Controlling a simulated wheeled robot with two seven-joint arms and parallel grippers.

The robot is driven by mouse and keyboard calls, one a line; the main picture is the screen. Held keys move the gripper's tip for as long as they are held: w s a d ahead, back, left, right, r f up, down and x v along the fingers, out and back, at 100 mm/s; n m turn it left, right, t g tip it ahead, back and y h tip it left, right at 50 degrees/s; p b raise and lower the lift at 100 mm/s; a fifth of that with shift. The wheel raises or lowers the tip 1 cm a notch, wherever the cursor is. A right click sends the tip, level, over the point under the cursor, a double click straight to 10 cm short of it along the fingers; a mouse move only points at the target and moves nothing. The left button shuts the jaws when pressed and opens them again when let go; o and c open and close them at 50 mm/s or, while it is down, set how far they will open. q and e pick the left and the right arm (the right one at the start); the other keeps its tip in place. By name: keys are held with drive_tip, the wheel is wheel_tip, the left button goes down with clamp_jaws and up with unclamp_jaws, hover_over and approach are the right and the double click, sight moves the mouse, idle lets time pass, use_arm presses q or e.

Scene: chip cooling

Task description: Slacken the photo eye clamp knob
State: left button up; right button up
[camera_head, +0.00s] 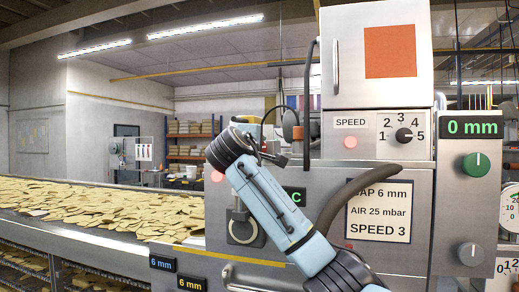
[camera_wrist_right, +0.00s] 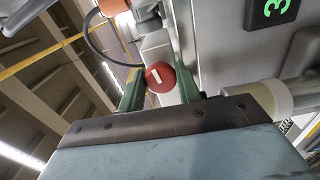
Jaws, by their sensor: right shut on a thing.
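The clamp knob (camera_wrist_right: 160,77) is round and red with a white bar across its face. It sits between the two green fingers of my right gripper (camera_wrist_right: 159,70) in the right wrist view, and the gripper is shut on it. In the head view my right gripper (camera_head: 281,158) is small, at the end of the light blue arm, beside the machine front. The knob is too small or hidden to make out there. An orange part (camera_wrist_right: 112,7), maybe the photo eye, shows above the knob in the wrist view. My left gripper is not in view.
A conveyor (camera_head: 90,241) covered with chips (camera_head: 100,205) runs in from the left. The steel machine panel (camera_head: 410,215) fills the right, with a speed dial (camera_head: 404,135), a green knob (camera_head: 476,165) and a grey knob (camera_head: 470,254). A bar handle (camera_head: 250,281) juts out low in front.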

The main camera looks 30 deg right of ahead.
drive_tip(key=o, duration=1)
drive_tip(key=b+v, duration=0.3)
drive_tip(key=v, duration=1)
drive_tip(key=shift+s+b, duration=0.2)
drive_tip(key=shift+b, duration=0.2)
drive_tip(key=shift+a, duration=0.1)
